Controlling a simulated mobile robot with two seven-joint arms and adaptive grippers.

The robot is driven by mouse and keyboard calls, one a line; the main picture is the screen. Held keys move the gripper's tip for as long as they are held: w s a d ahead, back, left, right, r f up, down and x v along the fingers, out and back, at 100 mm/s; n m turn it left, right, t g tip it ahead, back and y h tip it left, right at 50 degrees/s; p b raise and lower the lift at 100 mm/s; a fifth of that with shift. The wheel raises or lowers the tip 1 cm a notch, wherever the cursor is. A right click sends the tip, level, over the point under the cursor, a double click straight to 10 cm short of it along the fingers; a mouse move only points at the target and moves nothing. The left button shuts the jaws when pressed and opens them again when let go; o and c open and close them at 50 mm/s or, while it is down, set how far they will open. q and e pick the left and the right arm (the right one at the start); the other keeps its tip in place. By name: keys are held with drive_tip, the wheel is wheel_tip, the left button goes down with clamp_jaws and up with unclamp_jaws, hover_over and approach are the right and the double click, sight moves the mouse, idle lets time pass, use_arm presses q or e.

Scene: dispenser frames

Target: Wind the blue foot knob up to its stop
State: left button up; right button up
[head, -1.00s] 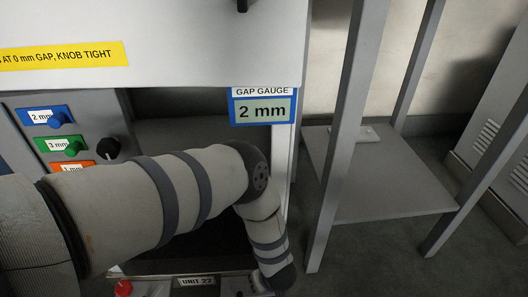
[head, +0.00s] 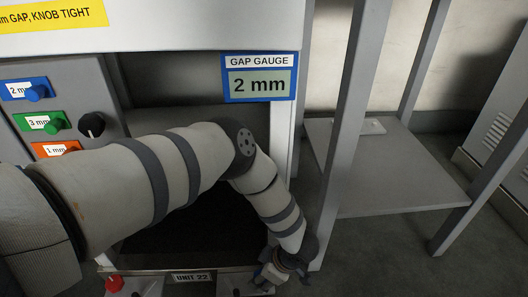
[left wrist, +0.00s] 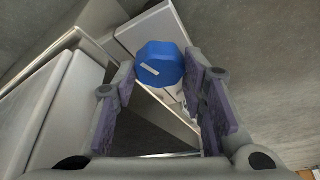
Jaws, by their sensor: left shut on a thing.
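The blue foot knob (left wrist: 158,62) has a pale line mark on its face and sits between my fingertips in the left wrist view. My left gripper (left wrist: 162,78) is shut on it, with one finger on each side. In the head view my left gripper (head: 276,274) is low at the machine's front right corner, and I cannot make out the knob there. The gap gauge (head: 259,78) reads 2 mm. My right gripper is not in view.
A panel at the left has a blue 2 mm button (head: 36,92), a green 3 mm button (head: 57,126), an orange 1 mm label (head: 57,149) and a black dial (head: 92,125). A red knob (head: 114,284) is at bottom left. A grey shelf frame (head: 400,175) stands at right.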

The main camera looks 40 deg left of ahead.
use_arm(q)
drive_tip(key=shift+n, duration=0.7)
drive_tip(key=shift+g+h+b, duration=0.3)
drive_tip(key=o, duration=1.2)
drive_tip(key=shift+c, duration=0.2)
